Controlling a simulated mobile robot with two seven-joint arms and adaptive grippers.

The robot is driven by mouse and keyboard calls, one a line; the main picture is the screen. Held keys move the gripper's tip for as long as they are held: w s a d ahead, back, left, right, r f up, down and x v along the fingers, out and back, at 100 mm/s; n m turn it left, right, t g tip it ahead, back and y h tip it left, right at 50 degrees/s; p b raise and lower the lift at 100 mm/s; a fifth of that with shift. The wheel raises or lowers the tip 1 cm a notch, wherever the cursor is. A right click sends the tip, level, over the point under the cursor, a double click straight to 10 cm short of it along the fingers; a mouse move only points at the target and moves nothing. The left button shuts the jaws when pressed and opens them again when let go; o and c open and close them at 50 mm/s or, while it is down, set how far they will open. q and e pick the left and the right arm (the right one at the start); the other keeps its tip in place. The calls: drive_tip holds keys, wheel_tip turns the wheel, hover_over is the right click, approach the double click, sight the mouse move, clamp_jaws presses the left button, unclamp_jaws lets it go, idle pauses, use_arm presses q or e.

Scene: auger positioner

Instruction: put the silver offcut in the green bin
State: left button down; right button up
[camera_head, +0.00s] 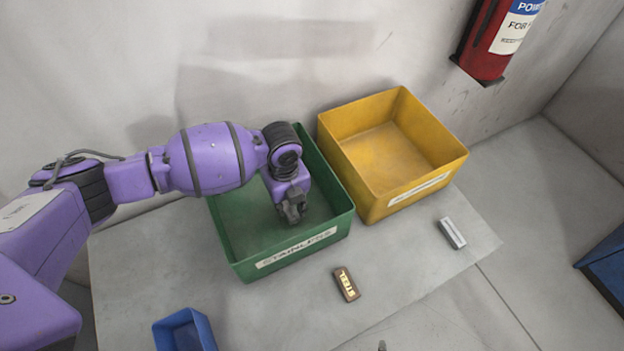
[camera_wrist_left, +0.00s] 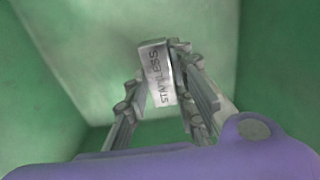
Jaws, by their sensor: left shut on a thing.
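The silver offcut (camera_wrist_left: 157,74), a small block marked STAINLESS, is between the fingers of my left gripper in the left wrist view. My left gripper (camera_head: 293,211) is shut on it and points down inside the green bin (camera_head: 235,262), below the rim level as far as the head view shows. The bin's green walls fill the wrist view around the block. In the head view the block is hidden by the gripper. I cannot tell whether it touches the bin floor. A small grey tip at the bottom edge of the head view may be my right gripper (camera_head: 382,346).
An empty yellow bin (camera_head: 440,170) stands right of the green one. A brown block marked STEEL (camera_head: 346,284) and a grey block (camera_head: 452,233) lie on the grey table in front. A blue tray (camera_head: 184,332) is at the lower left. A fire extinguisher (camera_head: 492,45) hangs behind.

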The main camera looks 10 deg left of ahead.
sight(289, 207)
use_arm(q)
drive_tip(key=shift+f, duration=1.75)
drive_tip(key=shift+f, duration=0.1)
drive_tip(key=shift+s+f, duration=0.1)
drive_tip(key=c, duration=1.5)
unclamp_jaws()
wheel_tip(289, 207, up, 12)
drive_tip(key=shift+r+p, duration=0.25)
drive_tip(key=shift+p, duration=0.2)
